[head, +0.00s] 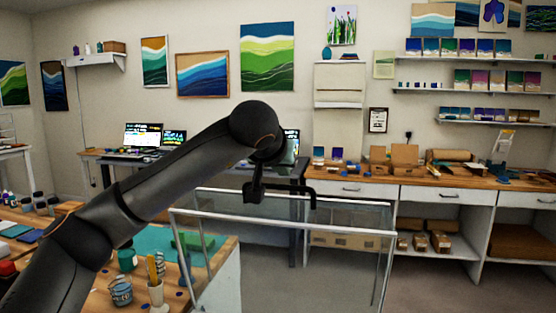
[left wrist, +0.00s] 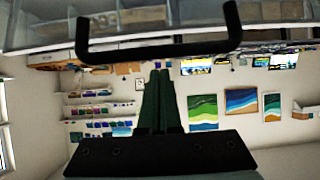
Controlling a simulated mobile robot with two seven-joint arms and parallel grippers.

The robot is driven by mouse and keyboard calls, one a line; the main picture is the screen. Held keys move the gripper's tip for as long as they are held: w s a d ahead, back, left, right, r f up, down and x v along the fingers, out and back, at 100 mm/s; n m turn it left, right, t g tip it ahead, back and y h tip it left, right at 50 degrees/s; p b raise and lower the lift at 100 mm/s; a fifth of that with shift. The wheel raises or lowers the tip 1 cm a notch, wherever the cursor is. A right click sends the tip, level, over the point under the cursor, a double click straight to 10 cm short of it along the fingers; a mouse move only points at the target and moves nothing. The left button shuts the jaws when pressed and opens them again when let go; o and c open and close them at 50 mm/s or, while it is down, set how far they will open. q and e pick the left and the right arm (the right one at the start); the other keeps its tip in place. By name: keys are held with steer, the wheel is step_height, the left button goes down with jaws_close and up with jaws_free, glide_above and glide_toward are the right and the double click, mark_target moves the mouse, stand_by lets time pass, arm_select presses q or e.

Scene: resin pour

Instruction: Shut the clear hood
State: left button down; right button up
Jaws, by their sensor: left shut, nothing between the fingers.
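The clear hood (head: 290,222) is a see-through box with pale metal edges, at the middle of the head view, beside the right end of the near worktable. Its lower part runs out of the picture, so I cannot tell how far open it is. A black U-shaped handle (head: 300,189) shows by its upper edge; in the left wrist view the handle (left wrist: 160,52) spans the top. My left gripper (head: 256,186) is shut and empty, close to the handle. In the left wrist view its fingertips (left wrist: 158,74) point at the handle bar; I cannot tell whether they touch. My right gripper is not in view.
The near worktable (head: 222,262) holds a green mat, cups, jars and a pot of brushes. A wooden counter (head: 345,179) with white drawers and a desk with screens (head: 143,136) stand along the back wall. Grey floor (head: 440,290) is clear at the right.

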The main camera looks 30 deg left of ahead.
arm_select(q)
steer(key=shift+s+d+f, duration=0.15)
steer(key=shift+s, duration=0.4)
steer(key=shift+s+d+f, duration=0.1)
steer(key=shift+s+f, duration=0.05)
steer(key=shift+s, duration=0.45)
steer(key=shift+s+d+f, duration=0.15)
steer(key=shift+s, duration=0.4)
steer(key=shift+b, duration=0.3)
